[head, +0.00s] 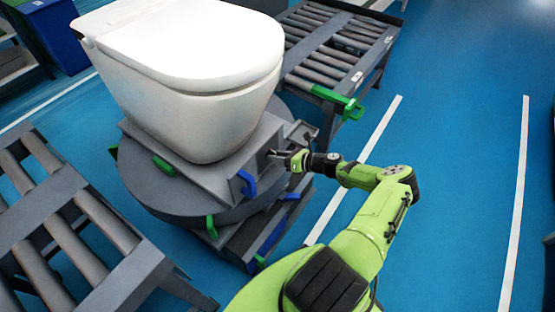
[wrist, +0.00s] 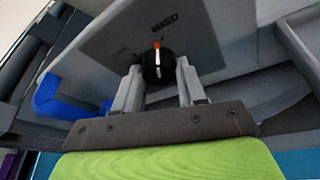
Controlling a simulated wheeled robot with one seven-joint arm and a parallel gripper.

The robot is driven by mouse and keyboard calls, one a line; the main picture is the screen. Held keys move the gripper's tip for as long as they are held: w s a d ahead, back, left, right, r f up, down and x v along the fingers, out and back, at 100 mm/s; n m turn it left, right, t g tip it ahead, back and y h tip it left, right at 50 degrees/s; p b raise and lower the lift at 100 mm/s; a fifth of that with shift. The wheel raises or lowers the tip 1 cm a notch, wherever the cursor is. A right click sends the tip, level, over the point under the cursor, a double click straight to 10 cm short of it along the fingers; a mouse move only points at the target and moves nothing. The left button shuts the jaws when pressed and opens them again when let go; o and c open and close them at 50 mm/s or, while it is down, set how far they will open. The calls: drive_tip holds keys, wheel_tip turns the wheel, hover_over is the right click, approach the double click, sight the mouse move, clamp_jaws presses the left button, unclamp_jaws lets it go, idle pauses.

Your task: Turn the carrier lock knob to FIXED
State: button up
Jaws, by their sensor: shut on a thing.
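The carrier lock knob (wrist: 158,66) is round and black, with a white pointer line and an orange tip. It sits on the grey side panel of the carrier (head: 222,176) under the white toilet (head: 195,75). In the wrist view the pointer points nearly straight up the picture, toward the FIXED label (wrist: 165,21). A fainter label (wrist: 121,52), unreadable here, lies to the left. My gripper (wrist: 158,88) has a finger on each side of the knob and is shut on it. In the head view my gripper (head: 281,159) reaches the panel and hides most of the knob.
A blue handle (head: 247,184) sticks out of the carrier close to my gripper; it also shows at left in the wrist view (wrist: 62,98). Green tabs (head: 163,166) ring the turntable. Roller conveyors stand behind (head: 335,45) and at left (head: 60,215). Floor at right is clear.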

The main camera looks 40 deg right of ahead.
drive_tip(key=shift+f+m+y+b, duration=0.1)
drive_tip(key=shift+m+y+b, duration=0.35)
drive_tip(key=shift+m, duration=0.35)
drive_tip(key=o, duration=1.1)
drive_tip(key=shift+c, duration=0.2)
drive_tip(key=shift+d, duration=0.1)
drive_tip(key=p+v, duration=0.2)
drive_tip(key=v, duration=1.3)
drive_tip(key=shift+s+d+p, duration=0.25)
drive_tip(key=shift+p, duration=0.15)
